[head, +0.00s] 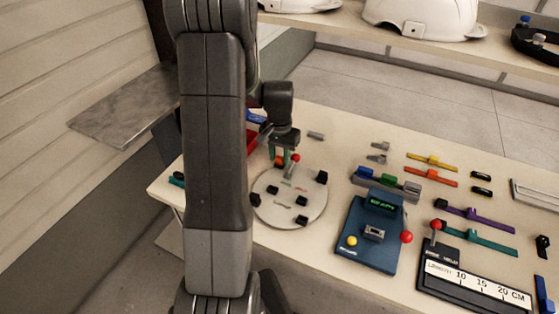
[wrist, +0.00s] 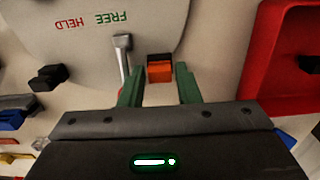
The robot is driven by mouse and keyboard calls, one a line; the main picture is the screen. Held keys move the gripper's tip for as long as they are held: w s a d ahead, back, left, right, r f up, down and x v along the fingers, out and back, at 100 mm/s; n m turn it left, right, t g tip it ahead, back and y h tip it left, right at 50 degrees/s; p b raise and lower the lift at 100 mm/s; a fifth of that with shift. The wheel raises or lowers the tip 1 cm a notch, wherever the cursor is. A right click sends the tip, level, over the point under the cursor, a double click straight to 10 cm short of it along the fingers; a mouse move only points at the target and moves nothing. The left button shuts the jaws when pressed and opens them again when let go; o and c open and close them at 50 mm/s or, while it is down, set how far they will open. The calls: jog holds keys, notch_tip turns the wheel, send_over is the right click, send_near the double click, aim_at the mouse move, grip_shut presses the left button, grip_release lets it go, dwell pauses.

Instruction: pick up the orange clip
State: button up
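In the wrist view a small orange clip (wrist: 160,74) with a dark top part lies by the edge of the pale round plate (wrist: 75,30). My gripper (wrist: 158,68) has its two green fingers apart, one on each side of the clip, with a gap visible on both sides. In the head view the orange clip (head: 279,161) shows as a small patch under my gripper (head: 285,157), at the far edge of the plate. My gripper partly hides it there.
A lever with a red knob (head: 295,158) stands close beside my gripper. Several black blocks sit on the plate. A red tray (wrist: 300,60) is to the right in the wrist view. A blue device (head: 370,235) and several coloured bars are farther right on the table (head: 330,190).

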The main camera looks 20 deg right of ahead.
grip_shut()
jog(key=shift+r, duration=0.15)
